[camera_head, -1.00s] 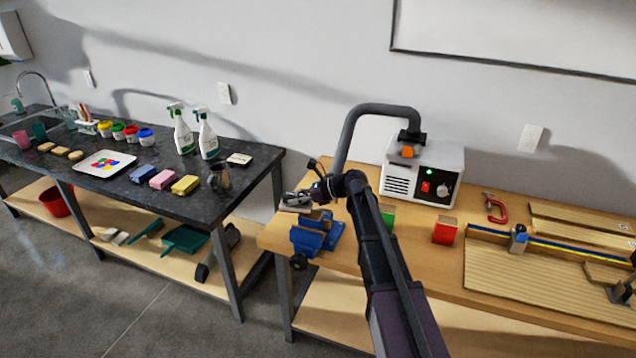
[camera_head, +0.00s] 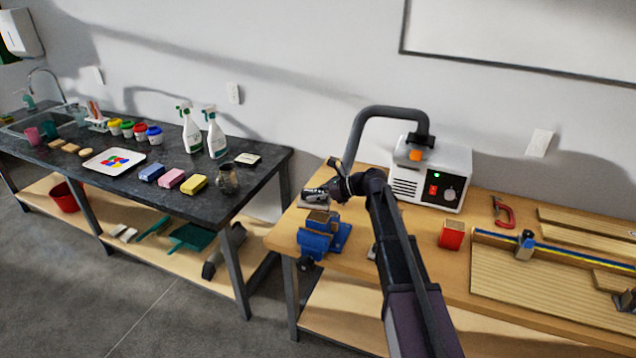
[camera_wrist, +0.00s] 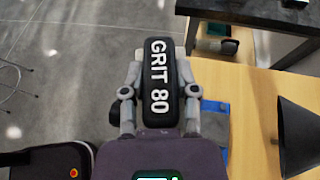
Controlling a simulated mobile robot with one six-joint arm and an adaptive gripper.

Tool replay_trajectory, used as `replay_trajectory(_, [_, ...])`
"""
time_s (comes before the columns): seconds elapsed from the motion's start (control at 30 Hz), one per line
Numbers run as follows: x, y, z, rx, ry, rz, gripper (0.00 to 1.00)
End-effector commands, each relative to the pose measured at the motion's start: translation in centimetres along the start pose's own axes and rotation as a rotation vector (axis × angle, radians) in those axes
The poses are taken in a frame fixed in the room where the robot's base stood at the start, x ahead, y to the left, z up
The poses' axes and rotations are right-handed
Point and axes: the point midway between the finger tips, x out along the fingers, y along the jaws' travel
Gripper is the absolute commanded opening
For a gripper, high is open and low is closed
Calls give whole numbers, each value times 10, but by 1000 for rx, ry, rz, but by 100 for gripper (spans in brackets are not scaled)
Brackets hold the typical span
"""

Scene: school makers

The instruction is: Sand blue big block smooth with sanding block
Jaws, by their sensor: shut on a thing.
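My gripper (camera_head: 326,194) is shut on a black sanding block (camera_wrist: 159,78) marked "GRIT 80" in white. In the wrist view, one finger of my gripper (camera_wrist: 160,80) presses each side of the sanding block. In the head view, it is held just behind and above the blue vise (camera_head: 314,243) at the workbench's left end. A block with a tan wooden top (camera_head: 318,217) sits in the vise jaws; its sides blend with the blue vise, so I cannot make out its own colour. I see no clear contact between the sanding block and that top.
A red block (camera_head: 451,235) with a tan top stands on the workbench right of my arm. A white machine (camera_head: 432,178) with a grey hose stands behind. A red clamp (camera_head: 503,211) and boards lie to the right. A dark counter (camera_head: 225,205) with sponges and bottles stands left.

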Motion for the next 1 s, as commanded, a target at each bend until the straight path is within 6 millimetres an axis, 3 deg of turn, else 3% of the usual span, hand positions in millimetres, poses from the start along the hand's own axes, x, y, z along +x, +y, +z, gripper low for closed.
replay_trajectory(0.1, [-13,0,16,0,-1,0,0])
replay_trajectory(0.33, [-23,0,26,0,-1,2,0])
replay_trajectory(0.77, [-22,0,23,-1,-1,3,0])
replay_trajectory(1.0, [-14,0,5,-1,-1,3,0])
